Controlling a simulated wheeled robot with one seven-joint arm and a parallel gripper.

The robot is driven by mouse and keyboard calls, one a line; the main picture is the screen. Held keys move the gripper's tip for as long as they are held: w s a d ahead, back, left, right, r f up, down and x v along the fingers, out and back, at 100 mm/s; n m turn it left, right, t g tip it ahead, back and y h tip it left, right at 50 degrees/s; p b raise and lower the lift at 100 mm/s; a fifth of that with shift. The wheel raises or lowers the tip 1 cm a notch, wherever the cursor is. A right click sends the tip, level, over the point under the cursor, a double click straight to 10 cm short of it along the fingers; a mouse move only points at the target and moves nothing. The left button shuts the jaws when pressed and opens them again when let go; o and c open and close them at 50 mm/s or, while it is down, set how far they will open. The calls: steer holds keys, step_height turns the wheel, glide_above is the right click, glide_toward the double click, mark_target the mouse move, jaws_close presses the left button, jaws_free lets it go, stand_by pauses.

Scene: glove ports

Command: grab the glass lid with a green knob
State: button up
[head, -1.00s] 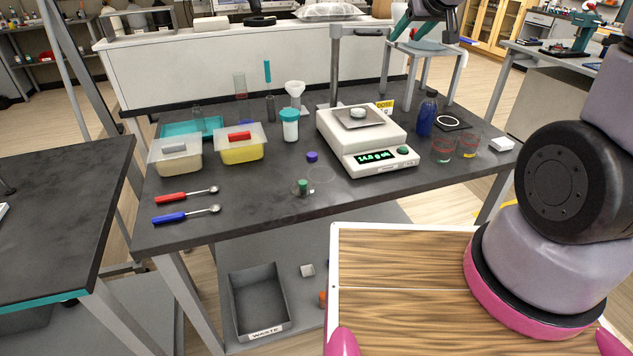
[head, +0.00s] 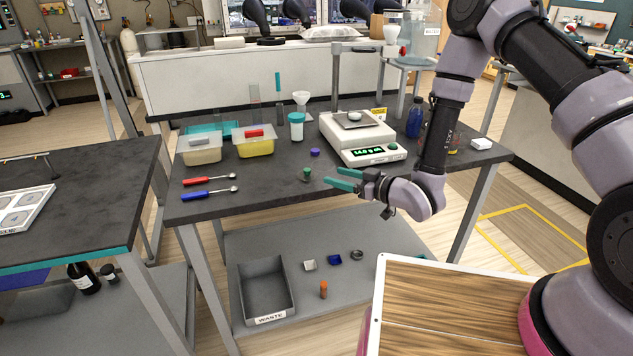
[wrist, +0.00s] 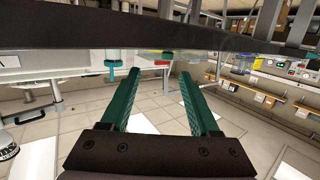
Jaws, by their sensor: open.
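The lid's green knob (head: 307,174) shows in the head view on the dark table, near its front edge. Its clear glass disc is hardly visible. My gripper (head: 332,176) is to the right of the knob, apart from it, at the table's front edge. Its two teal fingers point left toward the knob. They are spread, with nothing between them. In the wrist view the open fingers (wrist: 159,72) reach forward below a dark table edge (wrist: 140,35). I cannot make out the lid there.
A balance (head: 358,140) stands behind the gripper, with a purple-topped item (head: 315,152) left of it. Red (head: 208,180) and blue (head: 207,193) spoons lie left of the knob. Lidded tubs (head: 254,143) and a teal-capped jar (head: 296,127) stand behind. A waste bin (head: 265,290) is on the lower shelf.

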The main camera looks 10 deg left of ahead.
mark_target(309, 170)
steer(key=x, duration=0.5)
steer(key=shift+s+f, duration=0.1)
steer(key=shift+s, duration=0.25)
steer(key=x, duration=0.5)
steer(key=shift+s+a+r, duration=0.25)
steer(key=shift+s+r, duration=0.1)
steer(key=shift+w+a+f, duration=0.1)
steer(key=shift+w+a, duration=0.1)
steer(key=shift+a, duration=0.15)
jaws_close()
